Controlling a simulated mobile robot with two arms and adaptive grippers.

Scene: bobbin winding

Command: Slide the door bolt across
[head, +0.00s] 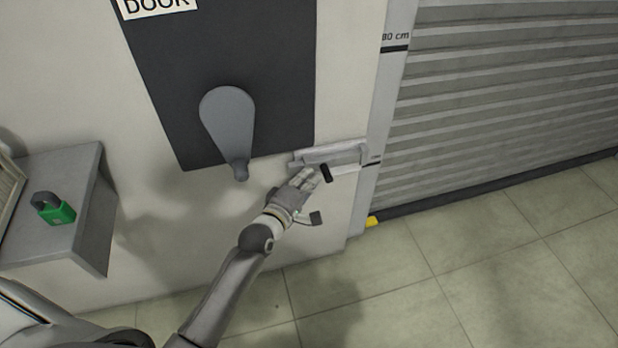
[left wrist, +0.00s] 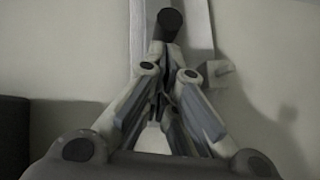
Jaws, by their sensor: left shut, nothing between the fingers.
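The door bolt (head: 335,155) is a pale grey bar in a housing, low on the wall beside the shutter frame. Its black knob (head: 326,174) sticks out toward me. In the left wrist view the knob (left wrist: 170,22) shows just past the fingertips. My left gripper (head: 309,178) is shut with nothing in it, its fingertips right at the left side of the knob in the head view. I cannot tell whether the fingertips touch the knob. The gripper hides part of the wall below the bolt. My right gripper is not in view.
A dark panel with a grey lever (head: 228,122) is above the bolt to the left. A grey shelf (head: 88,235) with a green padlock (head: 54,208) juts out at the left. A ribbed shutter (head: 500,90) fills the right. The tiled floor in front is clear.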

